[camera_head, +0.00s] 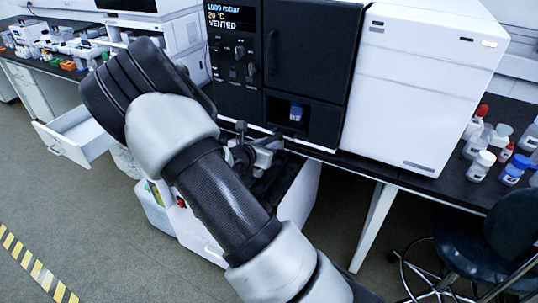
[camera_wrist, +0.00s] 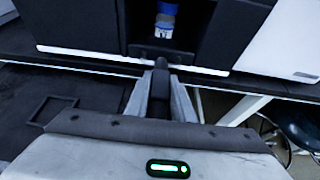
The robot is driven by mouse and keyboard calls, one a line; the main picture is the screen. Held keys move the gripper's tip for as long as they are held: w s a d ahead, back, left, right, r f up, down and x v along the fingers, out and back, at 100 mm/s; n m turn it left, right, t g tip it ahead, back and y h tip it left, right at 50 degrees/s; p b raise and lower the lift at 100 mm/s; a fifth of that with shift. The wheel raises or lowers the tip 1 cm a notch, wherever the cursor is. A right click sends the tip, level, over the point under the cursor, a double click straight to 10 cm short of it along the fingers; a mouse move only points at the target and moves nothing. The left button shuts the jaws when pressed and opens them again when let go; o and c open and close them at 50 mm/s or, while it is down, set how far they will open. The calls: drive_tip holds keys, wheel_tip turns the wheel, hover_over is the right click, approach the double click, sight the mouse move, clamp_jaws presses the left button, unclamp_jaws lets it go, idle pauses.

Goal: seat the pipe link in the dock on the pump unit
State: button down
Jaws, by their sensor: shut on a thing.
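My gripper (camera_wrist: 160,98) is shut on a narrow dark piece (camera_wrist: 160,82), which I take to be the pipe link. It stands between the two grey fingers in the wrist view, and its lower end is hidden. In the head view my gripper (camera_head: 262,155) is partly hidden by my arm, above a low white unit with a dark top (camera_head: 297,196), likely the pump unit. In the wrist view a dark surface (camera_wrist: 95,92) lies to the left of the fingers, with a raised rectangular outline (camera_wrist: 52,110). I cannot tell whether this is the dock.
A black instrument (camera_head: 310,60) reading "VENTED" stands behind, with a blue-capped vial (camera_head: 296,112) in its open bay. A white cabinet (camera_head: 415,85) stands to its right. Bottles (camera_head: 483,165) stand on the right bench. A drawer (camera_head: 80,133) is open at left; a stool (camera_head: 510,235) is at right.

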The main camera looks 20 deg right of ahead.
drive_tip(key=shift+d+f+b, duration=0.1)
drive_tip(key=shift+f+b, duration=2.4)
drive_tip(key=shift+f, duration=0.75)
drive_tip(key=shift+f+b, duration=0.35)
drive_tip(key=c, duration=1.4)
unclamp_jaws()
drive_tip(key=shift+c, duration=0.2)
drive_tip(key=p+v, duration=0.4)
drive_tip(key=v, duration=1.3)
drive_tip(key=shift+r, duration=0.15)
drive_tip(key=shift+s, duration=0.1)
